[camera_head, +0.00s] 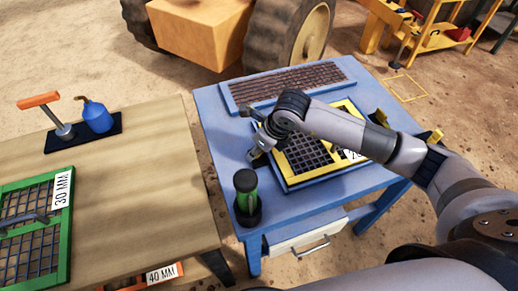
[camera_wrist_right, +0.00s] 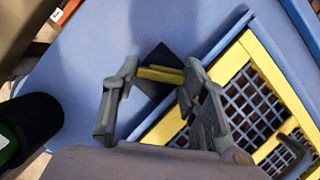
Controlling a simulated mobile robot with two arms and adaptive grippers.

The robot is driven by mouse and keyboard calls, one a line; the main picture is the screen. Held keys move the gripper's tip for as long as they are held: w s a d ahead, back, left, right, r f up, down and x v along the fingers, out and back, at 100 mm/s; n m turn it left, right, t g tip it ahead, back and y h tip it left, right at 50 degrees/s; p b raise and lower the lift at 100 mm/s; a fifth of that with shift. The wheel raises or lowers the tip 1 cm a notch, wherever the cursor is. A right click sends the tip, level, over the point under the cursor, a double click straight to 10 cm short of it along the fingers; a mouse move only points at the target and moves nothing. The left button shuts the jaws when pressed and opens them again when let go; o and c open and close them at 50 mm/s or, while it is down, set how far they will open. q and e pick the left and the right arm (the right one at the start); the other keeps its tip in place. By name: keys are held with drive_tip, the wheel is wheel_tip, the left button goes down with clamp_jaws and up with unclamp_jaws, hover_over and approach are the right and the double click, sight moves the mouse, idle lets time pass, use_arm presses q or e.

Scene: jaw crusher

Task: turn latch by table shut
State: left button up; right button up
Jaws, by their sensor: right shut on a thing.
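The latch (camera_wrist_right: 160,74) has a yellow bar on a dark base on the blue table, beside the corner of the yellow-framed screen. My right gripper (camera_wrist_right: 161,74) is shut on the yellow bar, with a finger at each end. In the head view my right gripper (camera_head: 259,152) reaches down at the left edge of the screen, and my arm hides part of it. The yellow-framed screen (camera_head: 296,173) lies in a blue frame on the blue table (camera_head: 222,122). My left gripper is not in view.
A black and green cylinder (camera_head: 247,192) stands near the blue table's left front corner. More yellow fittings (camera_head: 434,136) show right of the screen. A brown mesh panel (camera_head: 285,84) lies behind. The wooden table (camera_head: 140,190) at left holds a green-framed screen (camera_head: 62,240) and a blue oil can (camera_head: 97,116).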

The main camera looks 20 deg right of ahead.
drive_tip(key=m+b, duration=0.1)
drive_tip(key=m, duration=0.1)
drive_tip(key=m+h, duration=0.1)
drive_tip(key=m, duration=0.1)
drive_tip(key=shift+a+t+h+b, duration=0.1)
drive_tip(key=shift+t+h+b, duration=0.2)
drive_tip(key=shift+b, duration=0.1)
drive_tip(key=shift+m+h+b, duration=0.35)
drive_tip(key=shift+m+h, duration=0.05)
drive_tip(key=shift+m, duration=0.6)
drive_tip(key=o, duration=1.2)
drive_tip(key=shift+c, duration=0.2)
drive_tip(key=shift+s+r, duration=0.1)
drive_tip(key=shift+r, duration=0.05)
drive_tip(key=shift+s+r, duration=0.1)
drive_tip(key=shift+r, duration=0.25)
drive_tip(key=v, duration=1.1)
drive_tip(key=shift+s+f, duration=0.1)
drive_tip(key=shift+s, duration=0.1)
